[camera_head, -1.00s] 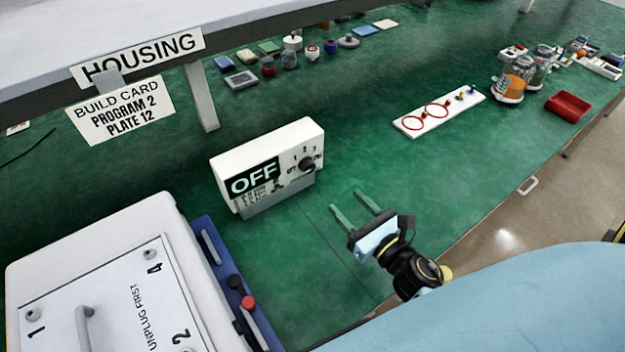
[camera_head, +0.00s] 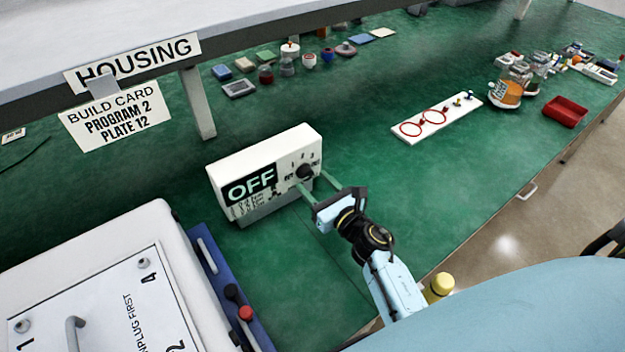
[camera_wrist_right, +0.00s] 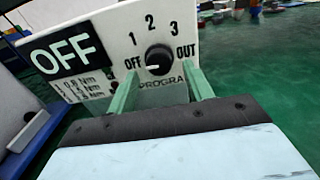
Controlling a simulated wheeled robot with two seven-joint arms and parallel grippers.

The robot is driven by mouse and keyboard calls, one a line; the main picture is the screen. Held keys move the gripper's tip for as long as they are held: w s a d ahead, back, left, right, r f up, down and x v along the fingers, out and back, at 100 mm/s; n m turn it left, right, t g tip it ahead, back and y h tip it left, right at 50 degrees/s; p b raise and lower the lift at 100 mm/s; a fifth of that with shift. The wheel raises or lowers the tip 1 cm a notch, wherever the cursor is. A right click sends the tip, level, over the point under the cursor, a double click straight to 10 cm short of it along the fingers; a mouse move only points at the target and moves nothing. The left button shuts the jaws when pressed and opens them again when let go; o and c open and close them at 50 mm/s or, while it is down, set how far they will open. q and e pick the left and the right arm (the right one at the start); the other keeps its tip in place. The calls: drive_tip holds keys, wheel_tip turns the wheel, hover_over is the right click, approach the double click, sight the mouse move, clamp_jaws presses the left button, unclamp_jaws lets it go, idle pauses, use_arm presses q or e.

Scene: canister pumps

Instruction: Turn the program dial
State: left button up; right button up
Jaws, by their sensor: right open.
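The program dial (camera_head: 305,171) is a black round knob on the white control box (camera_head: 238,162), which also shows an OFF display (camera_head: 250,184). In the right wrist view the dial (camera_wrist_right: 158,59) has a white pointer line toward the OFF mark, with 1, 2, 3 and OUT around it. My right gripper (camera_head: 318,187) is open, its green fingers pointing at the box face. In the right wrist view the fingers stand to the left and right of the dial and below its middle; whether they touch it I cannot tell. My left gripper is not in view.
A build card (camera_head: 117,120) reads PROGRAM 2, PLATE 12. A white housing (camera_head: 110,290) with a handle stands at the lower left beside a blue tray (camera_head: 222,285). A white board with red rings (camera_head: 437,118) and a red bin (camera_head: 565,110) lie right. Green bench around the box is clear.

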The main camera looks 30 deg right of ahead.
drive_tip(key=shift+w+a, duration=0.15)
drive_tip(key=shift+w, duration=0.75)
drive_tip(key=c, duration=1)
drive_tip(key=shift+o, duration=0.2)
